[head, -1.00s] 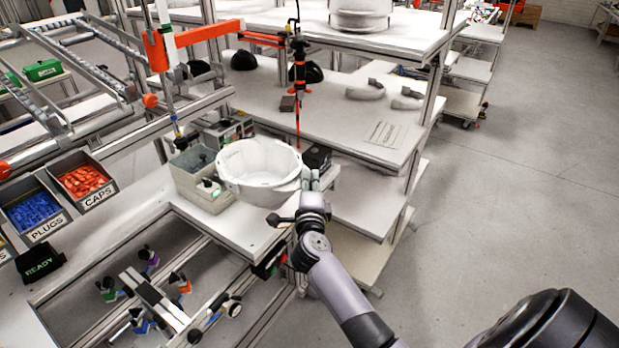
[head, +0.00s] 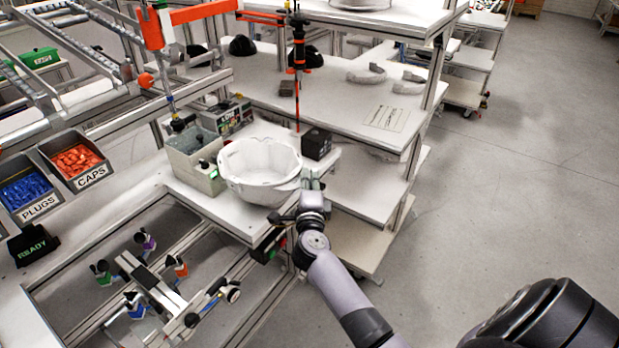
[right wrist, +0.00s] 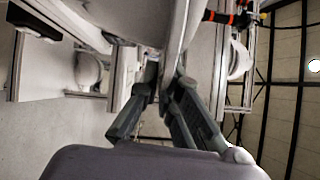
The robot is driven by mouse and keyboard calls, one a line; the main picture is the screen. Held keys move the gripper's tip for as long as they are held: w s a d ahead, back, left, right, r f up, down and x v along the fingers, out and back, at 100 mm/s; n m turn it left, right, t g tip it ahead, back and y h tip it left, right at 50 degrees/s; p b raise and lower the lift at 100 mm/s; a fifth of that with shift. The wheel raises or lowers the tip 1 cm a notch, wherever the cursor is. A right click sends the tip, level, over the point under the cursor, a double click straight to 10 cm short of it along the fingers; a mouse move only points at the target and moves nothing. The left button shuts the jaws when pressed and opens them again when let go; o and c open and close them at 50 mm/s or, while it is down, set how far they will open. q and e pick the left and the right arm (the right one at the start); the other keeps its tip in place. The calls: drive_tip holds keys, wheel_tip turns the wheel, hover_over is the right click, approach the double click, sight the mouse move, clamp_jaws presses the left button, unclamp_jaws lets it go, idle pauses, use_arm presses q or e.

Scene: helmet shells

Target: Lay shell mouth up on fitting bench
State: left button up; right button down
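The white helmet shell (head: 260,172) is over the white bench (head: 213,203), mouth up like a bowl. I cannot tell whether its underside touches the bench. My right gripper (head: 310,183) is at the shell's right side. In the right wrist view its two fingers (right wrist: 167,82) converge on the edge of the shell (right wrist: 182,35) and appear closed on it. My left gripper is not in view.
A grey-green open box (head: 193,160) stands left of the shell, and a small dark box (head: 317,144) behind it to the right. A red-tipped tool (head: 298,75) hangs behind. Bins of plugs (head: 27,192) and caps (head: 78,165) are at left. Clamps (head: 150,280) stand front left.

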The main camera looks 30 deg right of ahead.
drive_tip(key=c, duration=1.7)
unclamp_jaws()
drive_tip(key=shift+f, duration=0.1)
drive_tip(key=v, duration=1.2)
